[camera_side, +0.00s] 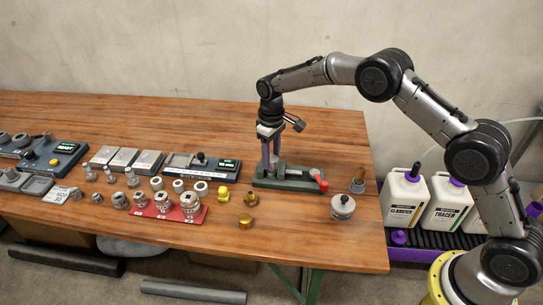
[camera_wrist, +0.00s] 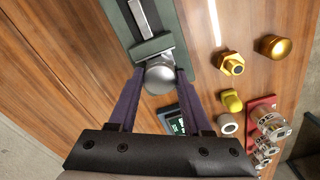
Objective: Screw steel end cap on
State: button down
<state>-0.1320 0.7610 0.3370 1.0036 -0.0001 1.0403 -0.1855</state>
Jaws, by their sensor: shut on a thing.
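My gripper (camera_side: 269,161) reaches down over the left end of a green vise (camera_side: 290,178) with a red handle (camera_side: 321,184). In the wrist view, its two purple fingers (camera_wrist: 160,74) are shut on a round steel end cap (camera_wrist: 160,78), one finger on each side. The cap lies right against the vise's green jaw block (camera_wrist: 152,46). A bright metal bar (camera_wrist: 145,16) runs along the vise beyond that block. Whether the cap sits on a thread is hidden, and the pipe end cannot be made out.
Brass fittings (camera_side: 250,198) lie left of the vise's front, and a round grey fitting (camera_side: 343,207) stands to its right. A red rack (camera_side: 170,210) of fittings and a display unit (camera_side: 203,166) are to the left. White jugs (camera_side: 404,198) stand beyond the table's right edge.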

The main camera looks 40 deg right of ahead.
jog(key=m, duration=0.4)
jog(key=shift+m, duration=1)
jog(key=m, duration=0.3)
jog(key=shift+m, duration=1.5)
jog(key=shift+m, duration=1.1)
jog(key=m, duration=0.3)
jog(key=shift+m, duration=0.4)
